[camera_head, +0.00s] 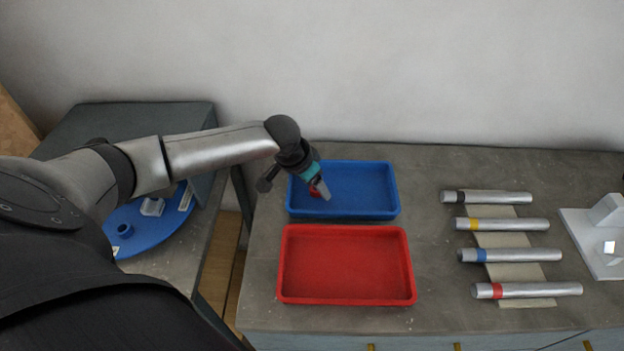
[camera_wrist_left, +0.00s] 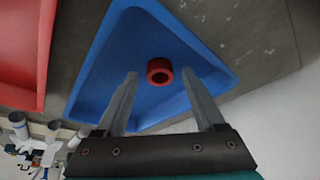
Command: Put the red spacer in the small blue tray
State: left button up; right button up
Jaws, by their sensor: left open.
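The red spacer (camera_wrist_left: 159,70) is a short ring with a dark hole. In the left wrist view it appears over the floor of the small blue tray (camera_wrist_left: 105,75), between the fingertips; I cannot tell whether it rests on the floor. In the head view the spacer (camera_head: 314,191) is mostly hidden by my gripper, and the blue tray (camera_head: 365,188) stands at the back of the table. My left gripper (camera_head: 321,189) is over the tray's left part. Its fingers (camera_wrist_left: 159,76) are apart, with a gap on both sides of the spacer. My right gripper is not in view.
A red tray (camera_head: 345,265) stands in front of the blue one. Several banded metal tubes (camera_head: 510,225) lie to the right, beside a white fixture (camera_head: 602,235). A side table at left holds a blue plate (camera_head: 150,235) with small parts. The wall is behind.

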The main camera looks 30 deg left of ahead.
pick_arm(q)
jog(key=p+v, duration=0.2)
jog(key=v, duration=1)
jog(key=shift+r, duration=0.15)
